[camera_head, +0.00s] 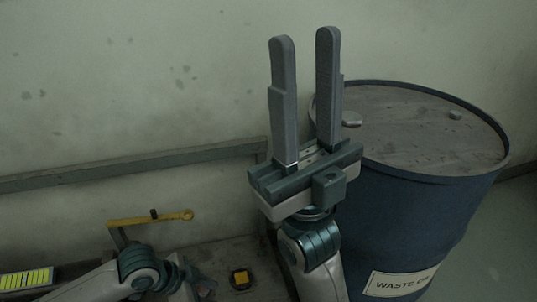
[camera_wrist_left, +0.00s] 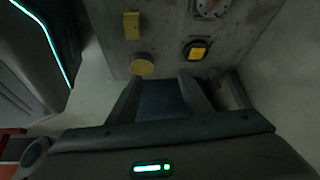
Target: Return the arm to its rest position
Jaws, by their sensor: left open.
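My right gripper (camera_head: 304,36) stands upright in the middle of the head view. Its two long grey fingers are apart, with nothing between them, in front of the wall and beside the blue drum. My left arm (camera_head: 138,268) comes in low from the left in the head view. Its gripper is hard to make out there. In the left wrist view the left gripper (camera_wrist_left: 160,88) has its two dark fingers apart. A dark blue patch shows between them, and I cannot tell what it is. No held object is visible.
A blue waste drum (camera_head: 400,215) stands at the right. A yellow lever (camera_head: 150,218) and a yellow button (camera_head: 240,278) are low by the wall rail (camera_head: 130,168). The wrist view shows a grey panel with a gauge (camera_wrist_left: 210,6), a yellow button (camera_wrist_left: 198,52) and a yellow knob (camera_wrist_left: 141,67).

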